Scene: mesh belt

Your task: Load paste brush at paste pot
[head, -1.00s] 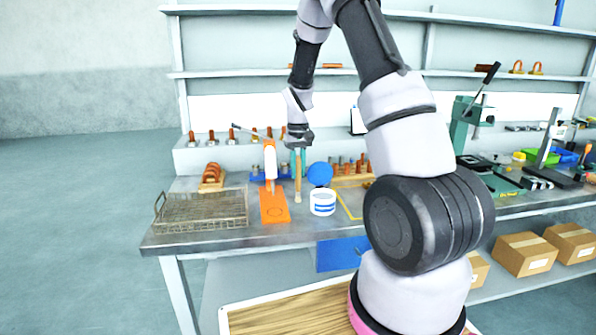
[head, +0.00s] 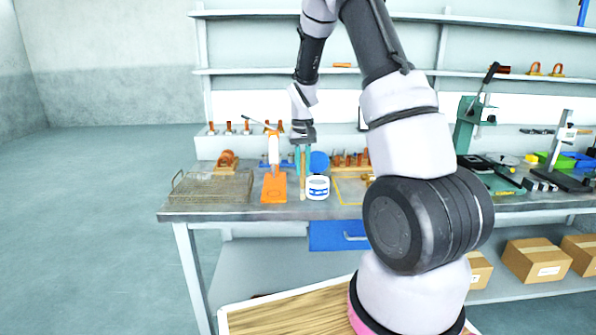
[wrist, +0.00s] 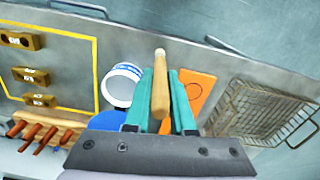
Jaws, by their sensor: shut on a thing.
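The paste pot (head: 317,187) is a white tub with blue bands on the bench. It also shows in the wrist view (wrist: 122,86), open at the top, left of my gripper. A blue round lid or disc (head: 319,162) stands just behind it. My gripper (head: 302,160) is shut on the paste brush (head: 303,185), a slim wooden-handled tool hanging down just left of the pot. In the wrist view, my gripper's teal fingers (wrist: 160,95) hold the wooden handle (wrist: 159,80). The brush looks apart from the pot.
An orange stand (head: 273,188) with a white upright part is left of the brush. A wire basket (head: 211,187) sits at the bench's left end. A yellow outlined area (head: 349,190) lies right of the pot. Copper-coloured parts stand behind.

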